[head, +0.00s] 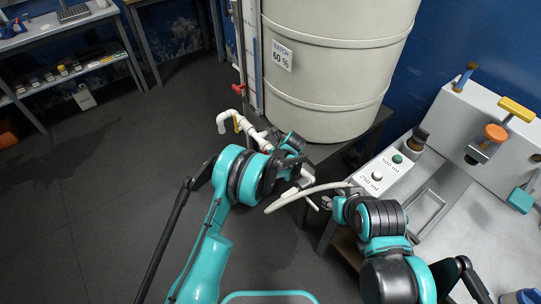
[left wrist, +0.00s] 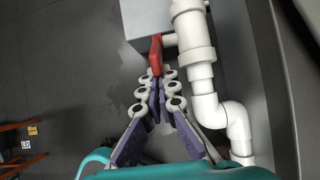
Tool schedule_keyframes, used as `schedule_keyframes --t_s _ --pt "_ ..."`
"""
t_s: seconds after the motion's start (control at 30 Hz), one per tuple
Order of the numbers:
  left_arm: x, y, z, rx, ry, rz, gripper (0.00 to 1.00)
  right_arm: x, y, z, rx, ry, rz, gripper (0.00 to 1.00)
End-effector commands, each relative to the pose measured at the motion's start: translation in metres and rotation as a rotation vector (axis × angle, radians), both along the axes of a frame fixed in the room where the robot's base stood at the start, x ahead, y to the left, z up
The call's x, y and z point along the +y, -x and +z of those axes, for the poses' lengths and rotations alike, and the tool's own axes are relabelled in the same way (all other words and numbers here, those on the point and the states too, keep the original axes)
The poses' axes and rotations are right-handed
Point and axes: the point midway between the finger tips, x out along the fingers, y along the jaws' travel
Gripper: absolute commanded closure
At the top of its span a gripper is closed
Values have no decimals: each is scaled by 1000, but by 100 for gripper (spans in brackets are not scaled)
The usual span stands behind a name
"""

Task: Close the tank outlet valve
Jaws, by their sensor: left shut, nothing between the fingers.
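A red valve handle (left wrist: 156,53) shows in the left wrist view, beside white pipework (left wrist: 196,45) and a grey block. The handle points along the picture's vertical, across the pipe stub behind it. My left gripper (left wrist: 158,84) is shut and empty, its fingertips at the near end of the handle; I cannot tell whether they touch it. In the head view my left arm reaches to the pipes below the large cream tank (head: 335,65), and hides this valve. My right arm is at the lower right; its fingers are not clear.
White pipes (head: 222,122) stick out left of the tank stand, with another red handle (head: 238,90) above. A dosing panel (head: 382,172) and grey bench stand right. The dark floor at left is open.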

Motion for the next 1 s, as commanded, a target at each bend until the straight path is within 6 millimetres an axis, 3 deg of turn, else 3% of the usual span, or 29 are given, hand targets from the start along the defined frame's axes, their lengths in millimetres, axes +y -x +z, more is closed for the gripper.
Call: schedule_keyframes --t_s 0.27,1.0 --pt "7 2 10 90 66 3 100 0 0 11 0 0 0 60" --pt "24 -22 24 272 198 1 100 0 0 18 0 0 0 60"
